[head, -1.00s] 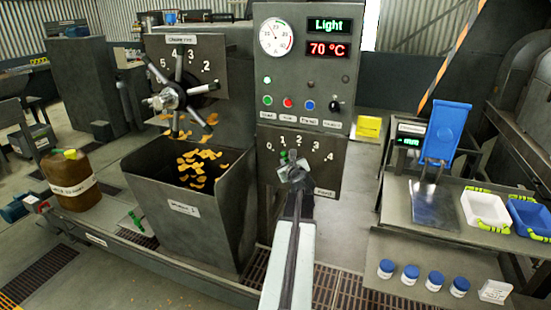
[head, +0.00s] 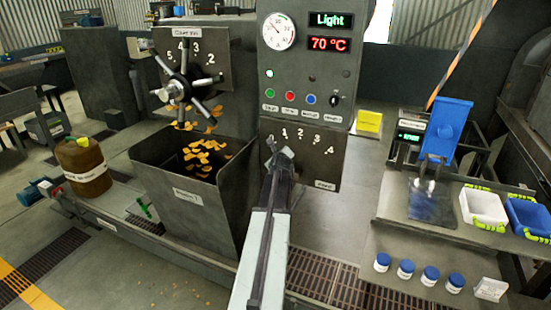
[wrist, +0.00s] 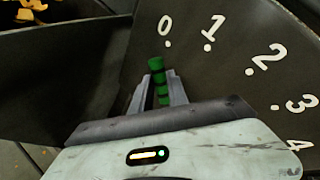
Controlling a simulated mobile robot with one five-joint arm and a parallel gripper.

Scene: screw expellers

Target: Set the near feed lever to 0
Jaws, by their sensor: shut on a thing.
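The near feed lever is a green ribbed grip (wrist: 158,72) between the fingers of my gripper (wrist: 160,92) in the wrist view. Its tip points up towards the 0 mark (wrist: 165,27), just short of the numeral, with the 1 to its right. My gripper is shut on the lever. In the head view my gripper (head: 282,156) is in front of the dark dial plate (head: 325,165), below the numbers 0 to 4, and hides most of the lever.
Above the plate is a panel with buttons and a 70 °C display (head: 330,44). A spoked handwheel (head: 180,88) and a hopper of orange flakes (head: 185,215) stand left. A bench with trays (head: 485,207) and blue-lidded jars (head: 405,268) is right.

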